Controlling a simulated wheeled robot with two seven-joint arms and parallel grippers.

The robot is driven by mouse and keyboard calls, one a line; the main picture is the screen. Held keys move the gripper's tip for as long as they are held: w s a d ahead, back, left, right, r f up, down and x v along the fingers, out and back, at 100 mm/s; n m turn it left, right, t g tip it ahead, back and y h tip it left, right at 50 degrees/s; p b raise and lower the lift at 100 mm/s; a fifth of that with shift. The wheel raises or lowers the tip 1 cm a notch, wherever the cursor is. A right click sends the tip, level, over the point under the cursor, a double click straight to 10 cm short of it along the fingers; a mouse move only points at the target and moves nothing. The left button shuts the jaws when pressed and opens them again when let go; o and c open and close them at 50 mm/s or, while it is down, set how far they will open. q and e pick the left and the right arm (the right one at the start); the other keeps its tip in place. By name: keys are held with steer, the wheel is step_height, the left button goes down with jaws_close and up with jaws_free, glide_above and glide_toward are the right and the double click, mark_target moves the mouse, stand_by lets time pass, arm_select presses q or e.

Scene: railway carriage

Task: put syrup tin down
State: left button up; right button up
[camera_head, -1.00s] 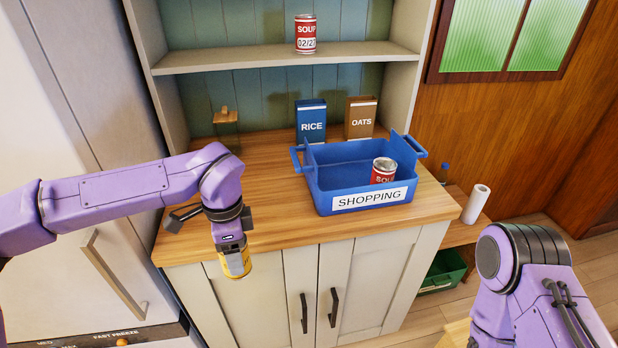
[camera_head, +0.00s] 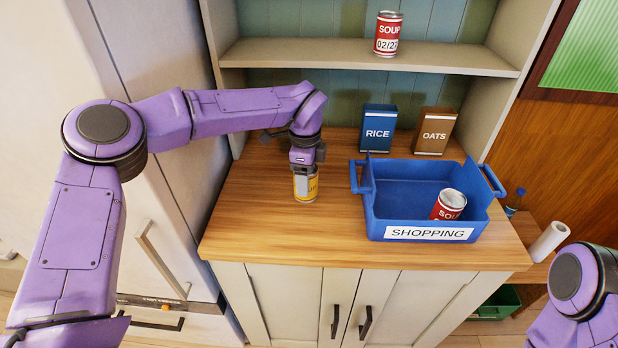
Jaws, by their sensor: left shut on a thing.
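The syrup tin (camera_head: 305,188) is yellow and silver and appears upright over the wooden worktop, left of the blue basket. My left gripper (camera_head: 305,168) is above it and shut on its top. The tin's base is at or very near the worktop; I cannot tell whether it touches. The gripper hides the tin's upper part. Of my right arm, only a purple part shows at the lower right; its gripper is out of view.
A blue SHOPPING basket (camera_head: 390,224) with a soup can (camera_head: 448,205) stands on the worktop (camera_head: 270,232). RICE (camera_head: 378,128) and OATS (camera_head: 434,131) boxes stand behind it. Another soup can (camera_head: 388,34) is on the shelf (camera_head: 300,54). The worktop's front left is clear.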

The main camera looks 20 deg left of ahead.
arm_select(q)
steer(key=shift+w+f, duration=0.3)
steer(key=shift+f, duration=0.1)
step_height(320, 180, down, 3)
steer(key=shift+r+p, duration=0.1)
steer(key=shift+p, duration=0.5)
steer(key=shift+w+a+f, duration=0.1)
steer(key=shift+w+f, duration=0.1)
steer(key=shift+f, duration=0.15)
steer(key=shift+s+f, duration=0.1)
steer(key=o, duration=1.4)
